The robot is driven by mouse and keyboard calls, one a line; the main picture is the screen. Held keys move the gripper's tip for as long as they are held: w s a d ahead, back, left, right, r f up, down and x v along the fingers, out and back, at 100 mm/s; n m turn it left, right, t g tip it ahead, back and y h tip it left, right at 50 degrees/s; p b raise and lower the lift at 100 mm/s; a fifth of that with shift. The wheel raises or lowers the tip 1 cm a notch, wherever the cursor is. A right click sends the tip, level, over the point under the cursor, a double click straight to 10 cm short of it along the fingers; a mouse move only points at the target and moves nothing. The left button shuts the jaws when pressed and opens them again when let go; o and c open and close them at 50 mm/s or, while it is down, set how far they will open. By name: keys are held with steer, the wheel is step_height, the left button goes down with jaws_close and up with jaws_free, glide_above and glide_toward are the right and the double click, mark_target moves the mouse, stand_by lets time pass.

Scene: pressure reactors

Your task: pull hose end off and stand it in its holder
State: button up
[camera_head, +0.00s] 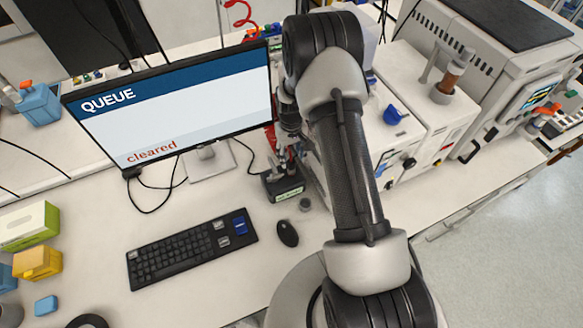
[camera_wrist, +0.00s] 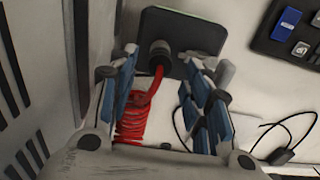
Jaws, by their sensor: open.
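The red coiled hose (camera_wrist: 135,118) hangs between my gripper's fingers in the wrist view. Its dark hose end (camera_wrist: 160,52) is at the dark holder block (camera_wrist: 202,34) and looks seated in it; how deep I cannot tell. The holder block (camera_head: 284,186), with a green label, stands on the bench right of the monitor stand in the head view. My gripper (camera_head: 286,150) is above it, pointing down. In the wrist view my gripper (camera_wrist: 161,60) is open, one finger on each side of the hose end, with gaps visible. My arm hides part of the reactors.
The monitor (camera_head: 180,100) reads "QUEUE" and "cleared". The keyboard (camera_head: 190,250) and mouse (camera_head: 287,233) lie in front, with a small grey round piece (camera_head: 305,204) by the holder. White reactor units (camera_head: 425,115) stand close on the right. Boxes (camera_head: 38,262) are at far left.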

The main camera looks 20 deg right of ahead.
mark_target(291, 161)
step_height(291, 161, down, 6)
steer(key=b, duration=0.4)
steer(key=shift+b, duration=0.45)
stand_by(1.0)
jaws_close()
stand_by(0.5)
steer(key=shift+r, duration=0.15)
steer(key=shift+r+p, duration=1.45)
steer(key=shift+r, duration=1.5)
